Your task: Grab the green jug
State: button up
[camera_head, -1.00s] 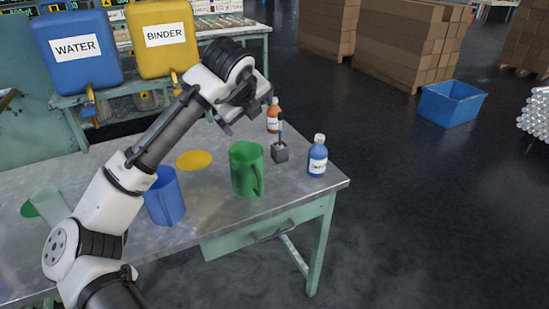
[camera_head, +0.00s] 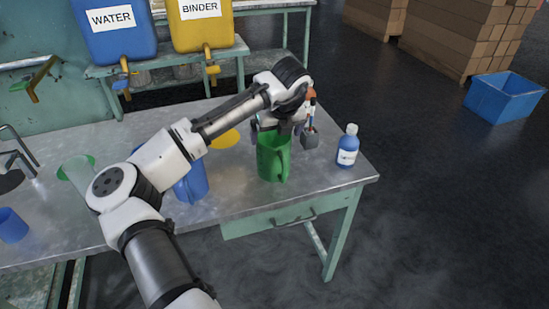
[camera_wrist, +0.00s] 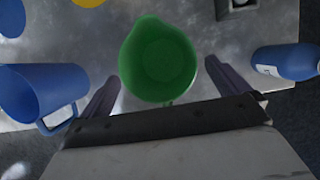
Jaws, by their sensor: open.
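The green jug (camera_head: 270,160) stands upright on the metal table, near its front edge. From above, its open mouth shows in the wrist view (camera_wrist: 158,60). My gripper (camera_wrist: 161,78) is open, with one dark finger to the left of the jug and one to the right. Both fingers appear apart from the jug's wall. In the head view my wrist is just behind and above the jug, and the fingers are mostly hidden there. The jug's handle faces the front right in the head view.
A blue jug (camera_head: 191,184) stands left of the green jug; its handle is close to my left finger in the wrist view. A blue bottle (camera_head: 348,147) and a small grey holder (camera_head: 309,140) stand to the right.

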aim_at(274, 142)
jog(key=p+x, duration=0.1)
jog(key=x, duration=0.4)
jog(key=shift+s+a+f, duration=0.1)
jog(key=shift+c, duration=0.4)
jog(key=c, duration=1)
jog(key=shift+c, duration=0.2)
